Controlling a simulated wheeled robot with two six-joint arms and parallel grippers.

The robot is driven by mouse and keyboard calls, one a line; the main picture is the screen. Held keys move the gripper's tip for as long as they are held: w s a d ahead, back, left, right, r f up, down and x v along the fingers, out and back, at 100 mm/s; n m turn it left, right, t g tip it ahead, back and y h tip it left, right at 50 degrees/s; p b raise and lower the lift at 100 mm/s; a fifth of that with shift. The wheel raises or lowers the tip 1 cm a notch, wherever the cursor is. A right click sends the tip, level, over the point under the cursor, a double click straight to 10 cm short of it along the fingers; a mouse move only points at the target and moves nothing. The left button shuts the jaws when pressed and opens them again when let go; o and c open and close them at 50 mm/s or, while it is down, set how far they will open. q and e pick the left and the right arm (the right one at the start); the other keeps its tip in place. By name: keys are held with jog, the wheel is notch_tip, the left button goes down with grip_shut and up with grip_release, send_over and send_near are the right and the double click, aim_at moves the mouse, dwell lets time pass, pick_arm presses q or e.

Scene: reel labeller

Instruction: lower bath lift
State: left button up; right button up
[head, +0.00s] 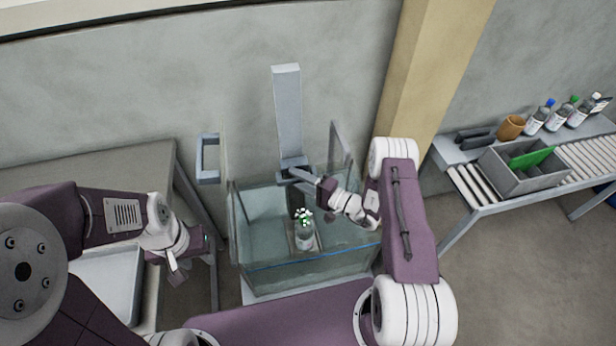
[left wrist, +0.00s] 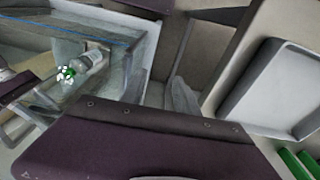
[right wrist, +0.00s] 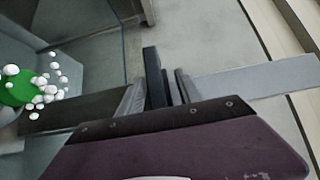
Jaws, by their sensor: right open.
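The glass bath (head: 262,272) stands in the middle of the head view. The lift's tall grey column (head: 287,105) rises behind it. A clear bottle (head: 305,238) with a green cap (right wrist: 18,88) and small white balls around its top stands on the lift's platform inside the bath. My right gripper (head: 290,176) is at the foot of the column. In the right wrist view its open fingers (right wrist: 158,92) stand either side of a dark upright bar (right wrist: 154,75); contact is unclear. My left gripper (head: 177,268) is open and empty, left of the bath; its fingers show in the left wrist view (left wrist: 158,95).
A grey table with a white tray (head: 112,280) is at the left. A blue line (head: 310,257) runs along the bath's front. Grey brackets (head: 207,160) flank the column.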

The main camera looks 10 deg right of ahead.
jog(key=r, duration=0.3)
jog(key=d+r, duration=0.1)
jog(key=shift+s+r, duration=0.15)
jog(key=shift+s, duration=0.1)
jog(key=s+d+r, duration=0.6)
jog(key=s+d, duration=0.1)
jog(key=shift+s+d+r, duration=0.15)
jog(key=shift+s+d, duration=0.05)
jog(key=shift+d, duration=0.1)
